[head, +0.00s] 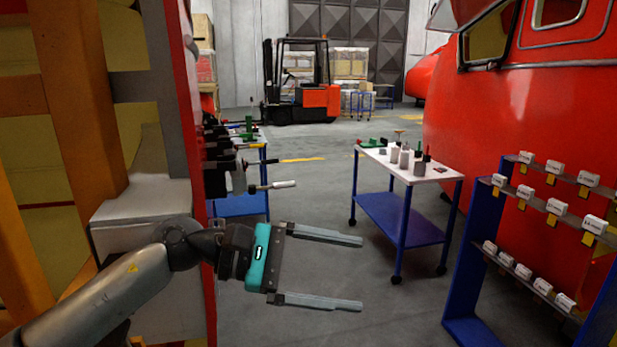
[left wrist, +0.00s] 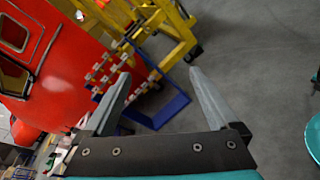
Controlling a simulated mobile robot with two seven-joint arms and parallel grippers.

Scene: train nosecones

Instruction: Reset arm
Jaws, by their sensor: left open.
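My left gripper (head: 338,270) is open in the head view, with its two long grey fingers spread apart and nothing between them. Its arm comes in from the lower left, beside a white box on the yellow and orange structure. The gripper points right, over the grey floor. In the left wrist view my left gripper (left wrist: 158,88) also shows both fingers apart and empty, with a blue rack beyond them. My right gripper is in neither view.
A blue rack (head: 465,262) with white boxes stands at the right, by a red train nosecone (head: 560,90). A white-topped blue cart (head: 440,172) holding small items stands ahead. Tools hang near the red panel (head: 184,120) at left. A forklift (head: 315,100) stands far back. The middle floor is clear.

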